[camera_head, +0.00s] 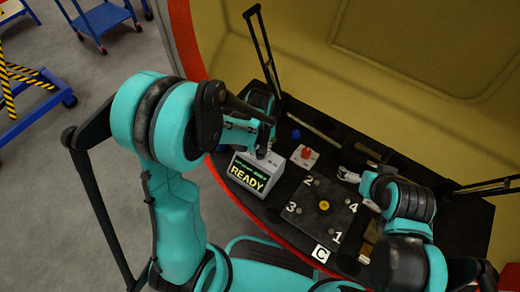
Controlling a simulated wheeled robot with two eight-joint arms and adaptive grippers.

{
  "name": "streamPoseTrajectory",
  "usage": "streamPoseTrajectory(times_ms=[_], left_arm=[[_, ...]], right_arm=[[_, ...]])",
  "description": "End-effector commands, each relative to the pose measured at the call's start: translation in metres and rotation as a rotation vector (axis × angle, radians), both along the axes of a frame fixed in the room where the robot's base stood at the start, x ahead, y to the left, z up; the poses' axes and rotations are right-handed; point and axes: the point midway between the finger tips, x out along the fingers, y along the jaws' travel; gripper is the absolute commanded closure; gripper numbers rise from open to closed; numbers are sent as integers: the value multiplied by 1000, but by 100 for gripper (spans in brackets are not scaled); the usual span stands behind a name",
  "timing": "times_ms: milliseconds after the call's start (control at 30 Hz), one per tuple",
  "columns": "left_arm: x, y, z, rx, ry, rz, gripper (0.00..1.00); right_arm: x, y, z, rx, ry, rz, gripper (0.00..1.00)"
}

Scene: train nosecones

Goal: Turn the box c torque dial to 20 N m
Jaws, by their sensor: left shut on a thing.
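The grey-white controller box (258,172) stands on the dark bench, left of the plate marked C. Its lit front screen (247,178) reads READY in large letters, with a smaller green line above that is too small to read. My left gripper (263,151) reaches down onto the top of this box and is shut on the torque dial there. The fingers hide most of the dial, and its setting cannot be read.
The dark plate (322,228) carries a yellow centre piece (324,206), corner numbers 1 to 4 and a C label (321,253). A white box with a red knob (306,153) stands beside the controller. A blue knob (296,134) is behind. The yellow shell wall (360,80) rises behind the bench.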

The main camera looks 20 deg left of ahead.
Motion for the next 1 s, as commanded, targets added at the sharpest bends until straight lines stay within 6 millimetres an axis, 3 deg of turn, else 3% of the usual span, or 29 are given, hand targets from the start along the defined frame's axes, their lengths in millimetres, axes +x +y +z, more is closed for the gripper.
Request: streamPoseTrajectory(times_ms=[67,100,167,567,1000], left_arm=[[0,0,0,0,0,0,100],[0,0,0,0,0,-1,64],[0,0,0,0,0,-1,50],[0,0,8,0,0,-1,50],[-1,0,94,0,0,-1,50]], right_arm=[[0,0,0,0,0,0,0],[0,0,0,0,0,0,0],[0,0,0,0,0,0,0],[0,0,0,0,0,0,0],[0,0,0,0,0,0,0]])
